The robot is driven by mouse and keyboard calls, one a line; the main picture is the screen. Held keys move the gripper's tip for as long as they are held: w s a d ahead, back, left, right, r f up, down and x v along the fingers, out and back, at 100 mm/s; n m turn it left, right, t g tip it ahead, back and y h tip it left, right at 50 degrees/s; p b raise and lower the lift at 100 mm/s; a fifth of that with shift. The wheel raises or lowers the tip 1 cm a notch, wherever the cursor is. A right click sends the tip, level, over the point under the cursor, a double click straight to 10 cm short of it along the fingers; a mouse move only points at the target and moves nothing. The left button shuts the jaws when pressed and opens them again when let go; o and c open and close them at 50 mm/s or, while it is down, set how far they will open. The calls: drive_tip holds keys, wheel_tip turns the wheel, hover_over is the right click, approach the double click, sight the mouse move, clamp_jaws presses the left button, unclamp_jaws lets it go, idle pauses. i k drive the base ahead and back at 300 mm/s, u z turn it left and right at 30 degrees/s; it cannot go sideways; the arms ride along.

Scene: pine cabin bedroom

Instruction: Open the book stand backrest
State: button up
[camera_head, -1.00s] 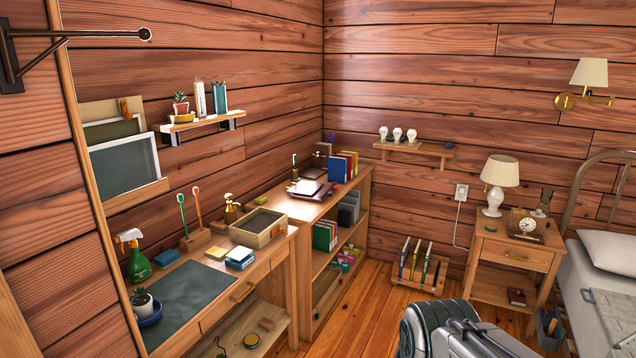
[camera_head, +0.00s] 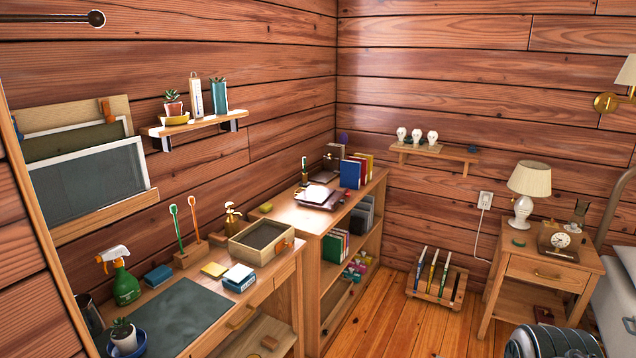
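On top of the low bookcase (camera_head: 378,186) in the corner lies a dark, flat stand-like piece (camera_head: 313,204) with a pale sheet or pad on it. It looks like the book stand with its backrest lying flat, but it is too small to be sure. A dark upright item (camera_head: 333,156) stands behind it, against the wall. My gripper is not in view; only a grey rounded part of my arm shows at the bottom right.
Upright books (camera_head: 350,174) stand just right of the flat piece. The desk (camera_head: 181,295) at left holds a wooden tray (camera_head: 262,243), a green spray bottle (camera_head: 125,284) and boxes. Open floor lies between.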

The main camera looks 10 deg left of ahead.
sight(314, 193)
drive_tip(key=i, duration=3.35)
drive_tip(key=u, duration=1.4)
drive_tip(key=i, duration=0.5)
drive_tip(key=z, duration=0.05)
